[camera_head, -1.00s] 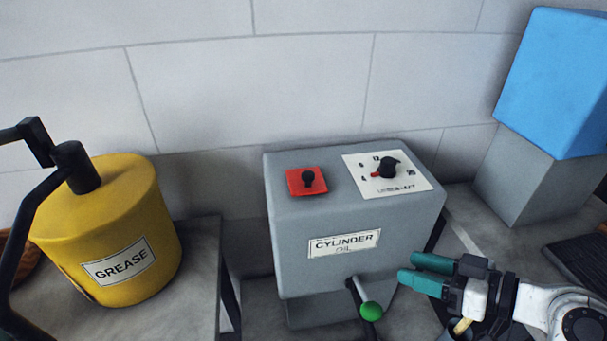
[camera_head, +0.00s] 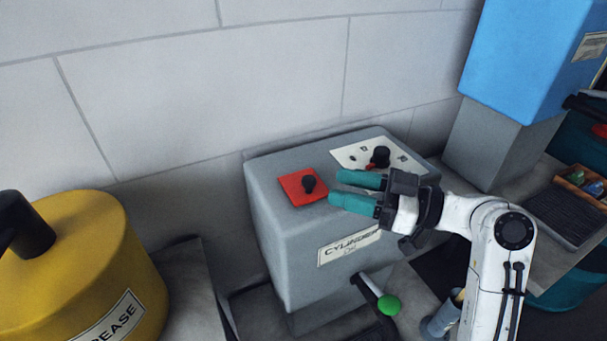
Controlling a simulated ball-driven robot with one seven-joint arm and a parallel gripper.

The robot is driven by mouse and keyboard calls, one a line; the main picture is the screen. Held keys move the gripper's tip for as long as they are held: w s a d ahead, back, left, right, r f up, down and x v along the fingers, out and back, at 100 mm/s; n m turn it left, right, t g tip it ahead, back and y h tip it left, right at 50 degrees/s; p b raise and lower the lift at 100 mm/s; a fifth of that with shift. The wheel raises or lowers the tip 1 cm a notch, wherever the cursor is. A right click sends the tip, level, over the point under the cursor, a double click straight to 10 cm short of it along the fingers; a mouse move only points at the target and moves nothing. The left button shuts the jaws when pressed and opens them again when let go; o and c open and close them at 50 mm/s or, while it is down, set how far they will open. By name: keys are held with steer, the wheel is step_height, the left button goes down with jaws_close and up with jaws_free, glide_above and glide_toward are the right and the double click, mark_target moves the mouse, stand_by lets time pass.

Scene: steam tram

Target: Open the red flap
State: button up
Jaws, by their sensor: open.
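The red flap (camera_head: 298,192) is a flat red square on top of the grey cylinder oil box (camera_head: 285,238), at the left of its top face. My gripper (camera_head: 338,189) is open, with teal fingers pointing left toward the knob. Its fingertips are a little to the right of the knob, seemingly apart from it, with nothing between them. The gripper hides part of the box's top and label.
A dial plate (camera_head: 350,151) with a black knob (camera_head: 380,157) is behind my gripper. A green-tipped lever (camera_head: 388,305) sticks out of the box's front. A yellow grease can (camera_head: 80,260) stands left. A blue box on a grey block (camera_head: 497,145) stands right.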

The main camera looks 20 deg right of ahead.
mark_target(313, 180)
steer(key=x, duration=0.7)
steer(key=shift+w+a+p, duration=0.1)
steer(key=shift+p, duration=0.3)
jaws_close()
